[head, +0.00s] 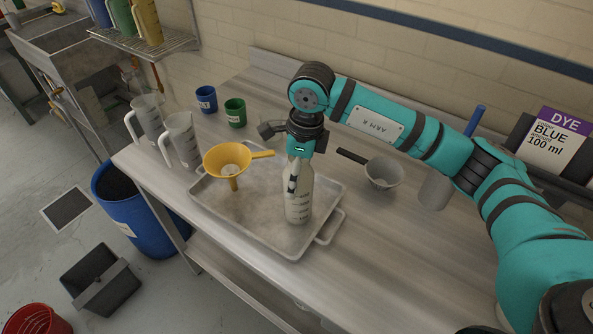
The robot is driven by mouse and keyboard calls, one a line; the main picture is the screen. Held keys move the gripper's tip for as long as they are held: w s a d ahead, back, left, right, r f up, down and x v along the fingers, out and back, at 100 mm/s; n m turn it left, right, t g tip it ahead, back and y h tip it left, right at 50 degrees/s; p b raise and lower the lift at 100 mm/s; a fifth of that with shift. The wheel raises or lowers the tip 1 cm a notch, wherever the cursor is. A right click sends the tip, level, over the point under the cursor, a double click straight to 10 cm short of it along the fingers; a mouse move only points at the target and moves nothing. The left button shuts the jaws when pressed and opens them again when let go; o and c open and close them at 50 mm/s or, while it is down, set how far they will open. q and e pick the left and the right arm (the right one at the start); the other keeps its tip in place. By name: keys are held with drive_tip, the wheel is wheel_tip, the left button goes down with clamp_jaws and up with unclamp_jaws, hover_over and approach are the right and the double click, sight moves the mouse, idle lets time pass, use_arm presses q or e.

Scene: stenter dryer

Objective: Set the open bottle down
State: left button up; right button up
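A pale, translucent bottle (299,203) with printed markings stands upright over the right part of a shallow metal tray (264,236). Its base looks to be on or just above the tray floor; I cannot tell which. My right gripper (293,182) comes down from above, its fingers closed at the bottle's upper part. The bottle's mouth is hidden behind the gripper, and no cap shows. A yellow funnel (228,160) is at the tray's left side. My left gripper is not in view.
Two clear jugs (181,140) and blue (206,99) and green (235,112) cups stand to the left. A handled strainer (383,173), a grey cup (435,190) and a dye sign (556,140) are right. The bench's front right is clear.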

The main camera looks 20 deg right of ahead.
wheel_tip(320, 180, up, 12)
drive_tip(key=d+b, duration=0.1)
drive_tip(key=b, duration=0.2)
drive_tip(key=shift+s+b, duration=0.35)
drive_tip(key=shift+b, duration=0.05)
drive_tip(key=shift+d, duration=0.1)
